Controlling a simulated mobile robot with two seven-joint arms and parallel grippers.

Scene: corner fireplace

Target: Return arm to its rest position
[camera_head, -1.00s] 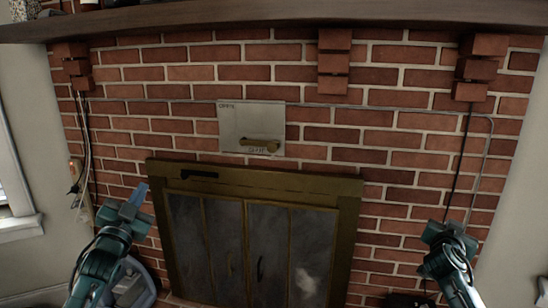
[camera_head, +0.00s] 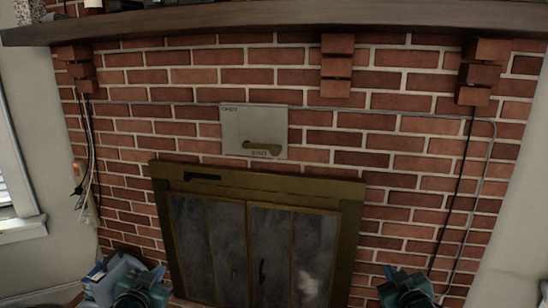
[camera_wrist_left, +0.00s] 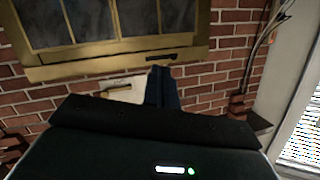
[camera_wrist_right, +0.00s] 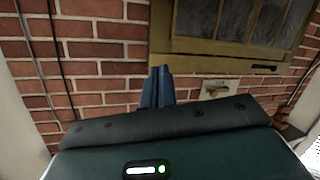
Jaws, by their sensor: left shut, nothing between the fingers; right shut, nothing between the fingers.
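My left arm (camera_head: 143,288) shows only as a teal part at the bottom left of the head view. In the left wrist view my left gripper (camera_wrist_left: 162,87) has its blue fingers together with nothing between them. My right arm (camera_head: 406,290) shows at the bottom right of the head view. In the right wrist view my right gripper (camera_wrist_right: 157,87) also has its blue fingers together and empty. Both grippers are apart from the fireplace and the wall. The fingers are not clearly seen in the head view.
A brass-framed fireplace (camera_head: 255,184) with dark glass doors stands in the brick wall (camera_head: 400,150). Above it is a pale panel (camera_head: 240,125) with a brass lever (camera_head: 262,148). A wooden mantel (camera_head: 270,20) runs across the top. A grey-blue container (camera_head: 112,272) stands at the lower left. Cables hang at both sides.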

